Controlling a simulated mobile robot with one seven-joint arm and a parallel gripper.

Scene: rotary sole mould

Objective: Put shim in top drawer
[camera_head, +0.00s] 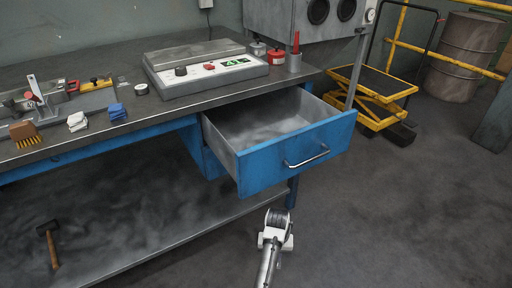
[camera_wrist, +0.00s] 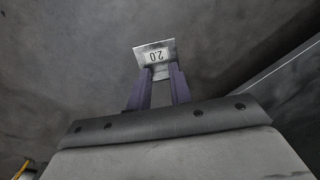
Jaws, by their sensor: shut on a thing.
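The shim (camera_wrist: 154,54) is a small silver plate marked "2.0". My gripper (camera_wrist: 160,74) is shut on its near edge in the wrist view, and the plate sticks out beyond the fingertips. The top drawer (camera_head: 262,172) has a blue front with a metal handle (camera_head: 306,157). It is pulled open under the right end of the bench, and its visible grey inside looks empty. In the head view my arm rises in front of and below the drawer. The fingers and the shim cannot be made out there.
The workbench (camera_head: 100,150) holds a grey control box (camera_head: 206,75), a brush (camera_head: 24,134), cloths and tools. A mallet (camera_head: 50,245) lies on the lower shelf (camera_head: 130,230). A yellow lift cart (camera_head: 372,95) stands behind right. The floor right of the drawer is clear.

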